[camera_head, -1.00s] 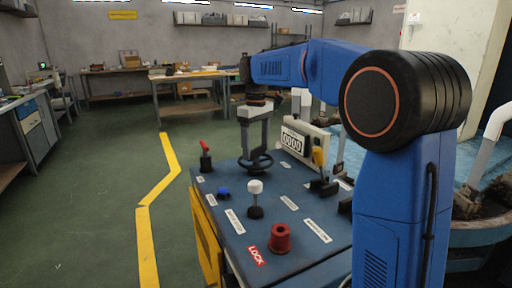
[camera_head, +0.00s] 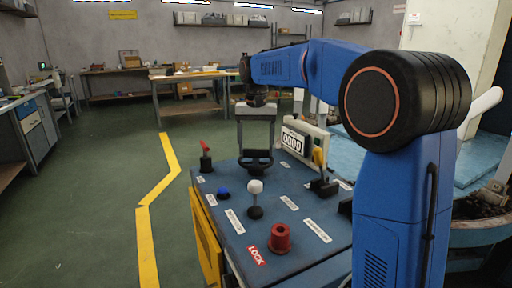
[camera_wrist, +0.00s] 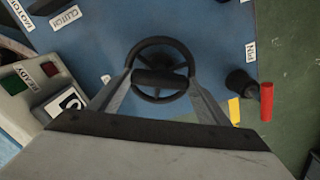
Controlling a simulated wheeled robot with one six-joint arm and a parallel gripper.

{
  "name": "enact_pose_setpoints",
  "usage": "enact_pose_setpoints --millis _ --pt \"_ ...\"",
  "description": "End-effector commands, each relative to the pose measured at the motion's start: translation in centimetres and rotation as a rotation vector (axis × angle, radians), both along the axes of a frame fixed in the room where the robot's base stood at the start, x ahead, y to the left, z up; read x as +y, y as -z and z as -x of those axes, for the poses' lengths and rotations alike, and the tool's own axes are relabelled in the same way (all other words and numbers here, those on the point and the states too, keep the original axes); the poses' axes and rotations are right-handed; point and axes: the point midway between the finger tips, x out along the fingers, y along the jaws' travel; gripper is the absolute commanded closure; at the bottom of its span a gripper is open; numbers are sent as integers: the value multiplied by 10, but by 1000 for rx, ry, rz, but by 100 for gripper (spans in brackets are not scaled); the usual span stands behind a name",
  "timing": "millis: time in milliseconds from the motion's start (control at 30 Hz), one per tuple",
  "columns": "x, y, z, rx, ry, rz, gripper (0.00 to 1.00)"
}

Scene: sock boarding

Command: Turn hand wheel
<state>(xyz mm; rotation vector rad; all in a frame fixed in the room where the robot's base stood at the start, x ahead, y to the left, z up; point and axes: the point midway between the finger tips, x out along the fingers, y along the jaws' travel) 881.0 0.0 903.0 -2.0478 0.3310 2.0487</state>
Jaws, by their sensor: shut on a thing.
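The hand wheel (camera_wrist: 160,52) is a dark ring with spokes, lying on the blue top of the control bench. It shows nearly whole in the wrist view. In the head view the hand wheel (camera_head: 256,167) is partly hidden by the jaws. My gripper (camera_head: 256,153) points straight down over the bench. In the wrist view its two grey fingers (camera_wrist: 160,80) reach to the wheel from both sides, with a dark bar between them at the wheel's near side. The fingers are shut on the wheel; the exact contact is hard to see.
Around the wheel stand a red lever (camera_head: 205,150), a blue button (camera_head: 223,192), a white-knobbed lever (camera_head: 255,187), a red cylinder (camera_head: 280,237) and a yellow-handled lever (camera_head: 320,158). A counter box (camera_head: 293,141) reads 0000. The floor left of the bench is clear.

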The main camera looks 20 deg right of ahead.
Motion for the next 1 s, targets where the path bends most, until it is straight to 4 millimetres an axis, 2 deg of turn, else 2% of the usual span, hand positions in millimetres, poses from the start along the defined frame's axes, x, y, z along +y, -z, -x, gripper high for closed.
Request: enact_pose_setpoints --millis 600,1000 --pt "0 -1 -1 -3 585 0 52" --pt "0 -1 -1 -3 901 -1 52"
